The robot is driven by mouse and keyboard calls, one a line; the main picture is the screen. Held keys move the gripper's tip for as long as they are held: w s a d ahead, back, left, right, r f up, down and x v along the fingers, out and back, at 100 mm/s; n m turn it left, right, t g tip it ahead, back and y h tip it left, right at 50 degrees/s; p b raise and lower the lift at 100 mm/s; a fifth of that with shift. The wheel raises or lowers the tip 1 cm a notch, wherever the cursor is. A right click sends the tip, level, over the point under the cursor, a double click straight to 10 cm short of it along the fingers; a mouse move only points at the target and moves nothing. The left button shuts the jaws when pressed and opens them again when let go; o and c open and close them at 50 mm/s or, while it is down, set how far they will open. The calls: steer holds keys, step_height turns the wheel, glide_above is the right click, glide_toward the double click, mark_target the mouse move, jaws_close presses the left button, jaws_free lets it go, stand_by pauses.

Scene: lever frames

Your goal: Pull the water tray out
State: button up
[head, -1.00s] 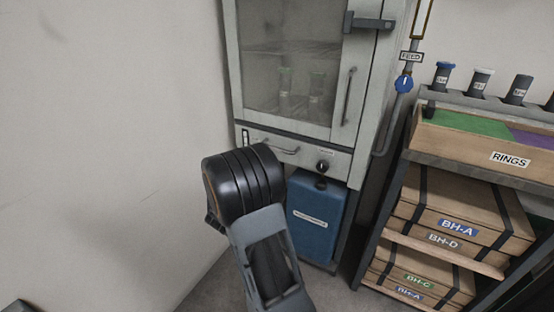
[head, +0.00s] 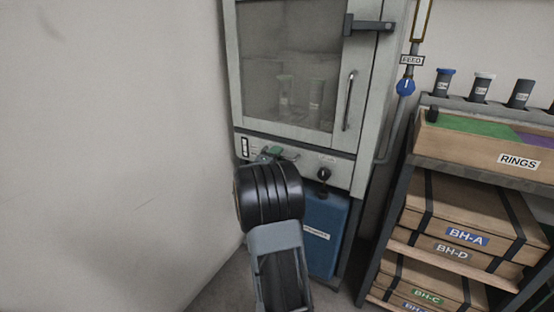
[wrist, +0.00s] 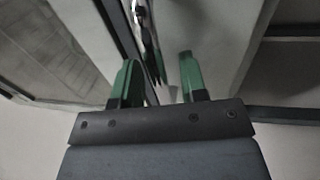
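The water tray (head: 304,162) appears to be the pale grey front panel below the glass door of the cabinet. It looks closed, flush under the door. Its bar handle (head: 291,154) is partly covered by my gripper (head: 271,153), whose green fingers are at the handle's left part. In the wrist view my gripper (wrist: 158,78) has its two green fingers clearly apart. A shiny metal piece shows ahead, around the gap between them; I cannot tell whether a finger touches it. My black wrist hides part of the panel's lower edge.
The cabinet door (head: 287,75) above is shut. A black knob (head: 324,174) is right of the handle, and a blue container (head: 323,230) stands below. A shelf rack with labelled boxes (head: 463,238) stands at right; a bare wall (head: 110,150) is at left.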

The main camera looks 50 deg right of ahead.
steer(key=shift+c, duration=0.4)
jaws_close()
